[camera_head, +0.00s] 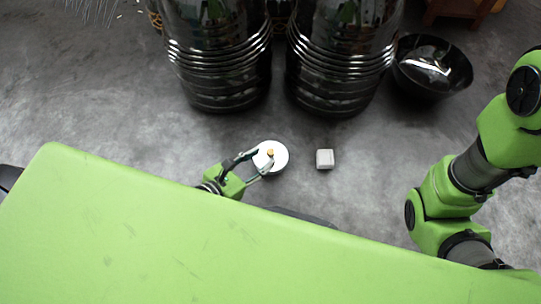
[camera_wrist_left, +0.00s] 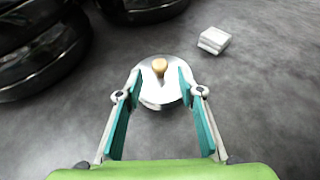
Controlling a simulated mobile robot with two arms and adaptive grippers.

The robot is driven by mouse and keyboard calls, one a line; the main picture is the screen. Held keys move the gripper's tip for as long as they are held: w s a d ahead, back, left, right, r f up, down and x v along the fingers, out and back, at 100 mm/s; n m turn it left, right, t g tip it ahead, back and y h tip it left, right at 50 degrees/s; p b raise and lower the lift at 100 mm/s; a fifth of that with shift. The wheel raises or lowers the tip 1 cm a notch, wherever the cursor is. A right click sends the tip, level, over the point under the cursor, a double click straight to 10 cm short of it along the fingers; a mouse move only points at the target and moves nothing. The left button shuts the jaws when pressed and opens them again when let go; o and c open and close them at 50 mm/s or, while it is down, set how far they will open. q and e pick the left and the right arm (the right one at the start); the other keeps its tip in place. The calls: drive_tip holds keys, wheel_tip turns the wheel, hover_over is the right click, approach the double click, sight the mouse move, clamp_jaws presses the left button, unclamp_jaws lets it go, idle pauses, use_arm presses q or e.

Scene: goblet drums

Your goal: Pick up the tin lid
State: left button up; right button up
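The tin lid (camera_head: 280,157) is a round, pale metal disc with a small tan knob, lying on the grey floor in front of the dark drums. It also shows in the left wrist view (camera_wrist_left: 160,97), with its knob (camera_wrist_left: 159,66) near the far side. My left gripper (camera_head: 262,163) is at the lid, its fingers apart. In the left wrist view the left gripper's fingertips (camera_wrist_left: 158,82) stand on either side of the lid's middle, with a gap between each finger and the knob. My right arm shows at the right, but its gripper is out of view.
A small whitish block (camera_head: 325,159) lies right of the lid, also in the left wrist view (camera_wrist_left: 214,40). Two big glossy dark drums (camera_head: 222,60) (camera_head: 335,65) stand behind. A black bowl (camera_head: 432,66) is at the back right. Bare floor surrounds the lid.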

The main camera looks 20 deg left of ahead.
sight(270, 152)
use_arm(q)
drive_tip(key=b+x, duration=0.2)
drive_tip(key=x, duration=0.2)
drive_tip(key=shift+w+r+b, duration=0.15)
drive_tip(key=shift+w+b, duration=0.05)
drive_tip(key=shift+b, duration=0.15)
drive_tip(key=shift+w+d, duration=0.25)
drive_tip(key=shift+w, duration=0.2)
clamp_jaws()
